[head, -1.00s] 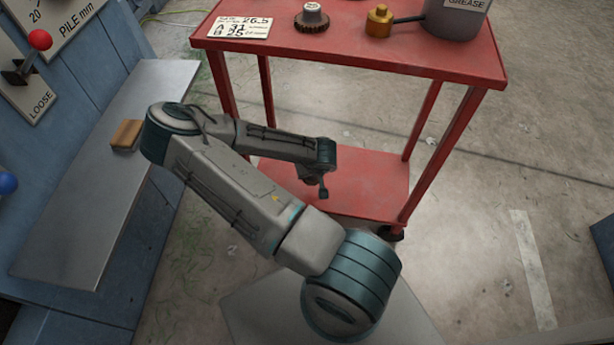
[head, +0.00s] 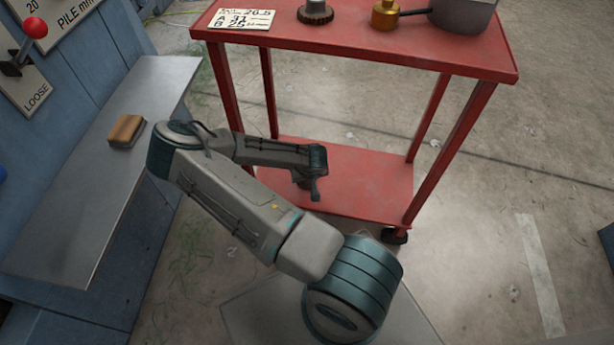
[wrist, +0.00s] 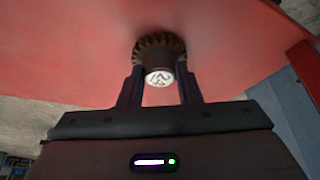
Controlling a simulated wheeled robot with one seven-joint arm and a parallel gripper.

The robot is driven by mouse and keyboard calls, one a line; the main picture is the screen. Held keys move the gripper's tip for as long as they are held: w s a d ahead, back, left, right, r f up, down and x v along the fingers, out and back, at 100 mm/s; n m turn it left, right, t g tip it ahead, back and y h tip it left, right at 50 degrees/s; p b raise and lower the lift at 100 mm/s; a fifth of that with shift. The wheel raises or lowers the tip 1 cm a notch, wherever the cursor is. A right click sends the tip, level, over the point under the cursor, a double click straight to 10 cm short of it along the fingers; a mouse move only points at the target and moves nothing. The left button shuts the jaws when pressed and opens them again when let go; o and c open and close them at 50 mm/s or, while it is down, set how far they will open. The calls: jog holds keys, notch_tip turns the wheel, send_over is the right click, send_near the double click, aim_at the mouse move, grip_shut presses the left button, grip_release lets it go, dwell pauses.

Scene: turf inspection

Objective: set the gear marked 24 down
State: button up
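In the wrist view, a dark toothed gear (wrist: 171,44) with a pale round hub face (wrist: 159,77) sits between the two fingers of my gripper (wrist: 160,70). The hub carries a dark, turned number whose digits I cannot read surely. The fingers press against both sides of the hub. The red surface (wrist: 70,50) lies behind the gear; I cannot tell whether the gear touches it. In the head view my arm's end hangs over the red cart's lower shelf (head: 365,185), with the gear not clearly visible.
The cart's top (head: 430,50) holds another dark gear (head: 316,14), a number card (head: 242,19), a brass pot (head: 385,14) and a grey tin (head: 463,14). A steel bench (head: 110,190) with a tan block (head: 126,131) stands left. The lower shelf looks bare around my arm's end.

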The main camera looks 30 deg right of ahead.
jog(key=o, duration=0.3)
jog(key=shift+o, duration=0.2)
jog(key=shift+r, duration=0.1)
jog(key=p+v, duration=0.4)
jog(key=v, duration=0.7)
jog(key=s+a+r+g+y, duration=0.2)
jog(key=s+a+r+y, duration=0.2)
jog(key=a+r, duration=0.45)
jog(key=s+a+r+g+y, duration=0.3)
jog(key=a+r+y, duration=0.15)
jog(key=a, duration=0.65)
jog(key=s+d+r+n+t+h, duration=0.1)
jog(key=s+d+r+h, duration=0.2)
jog(key=r, duration=0.6)
jog(key=s+d+r+n+h, duration=0.1)
jog(key=s+d+r+h, duration=0.2)
jog(key=r, duration=0.5)
jog(key=shift+s+d+r+n+t+h, duration=0.25)
jog(key=shift+s+r+n+t+h, duration=0.15)
jog(key=shift+s+h, duration=0.3)
